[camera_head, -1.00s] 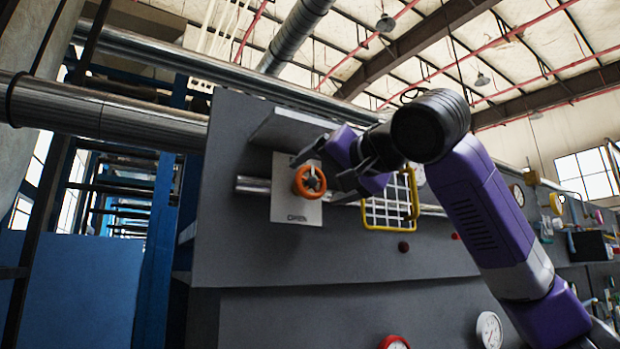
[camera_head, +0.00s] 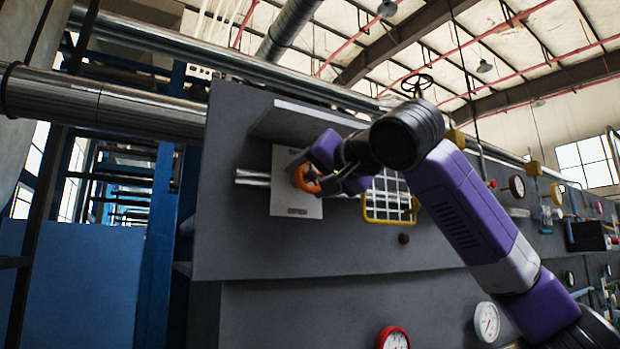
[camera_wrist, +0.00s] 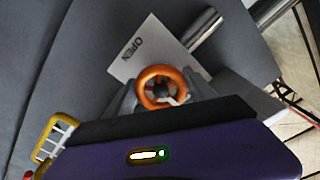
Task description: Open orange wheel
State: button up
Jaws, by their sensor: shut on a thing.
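The orange wheel (camera_head: 305,178) is a small ring handwheel on a white plate (camera_head: 284,206) fixed to a grey panel. In the wrist view the wheel (camera_wrist: 162,88) lies between the two grey fingers, and the word OPEN shows on the plate (camera_wrist: 130,60) beside it. My gripper (camera_head: 318,178) reaches in from the right and is shut on the wheel. In the wrist view my gripper (camera_wrist: 162,98) has one finger on each side of the ring. The fingers' exact contact points are partly hidden by my gripper's body.
A yellow-framed wire grid (camera_head: 390,200) is right of the wheel, close to my gripper. A grey ledge (camera_head: 300,122) juts out above it. A metal pipe (camera_head: 252,178) runs behind the plate. A red gauge (camera_head: 393,338) sits low on the panel.

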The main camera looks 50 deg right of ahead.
jog(key=shift+f+n+b, duration=0.2)
jog(key=shift+n+b, duration=0.2)
jog(key=shift+n, duration=0.3)
jog(key=shift+n+b, duration=0.6)
jog(key=shift+n, duration=0.1)
jog(key=n, duration=0.2)
jog(key=shift+d+n, duration=0.15)
jog(key=shift+n, duration=0.15)
jog(key=n, duration=0.2)
jog(key=shift+r+n, duration=0.1)
jog(key=shift+n, duration=0.3)
jog(key=n, duration=0.4)
jog(key=shift+s+d+n, duration=0.1)
jog(key=shift+d+n, duration=0.05)
jog(key=shift+n, duration=0.15)
jog(key=n, duration=0.4)
jog(key=shift+r+n+p, duration=0.1)
jog(key=shift+n+p, duration=0.3)
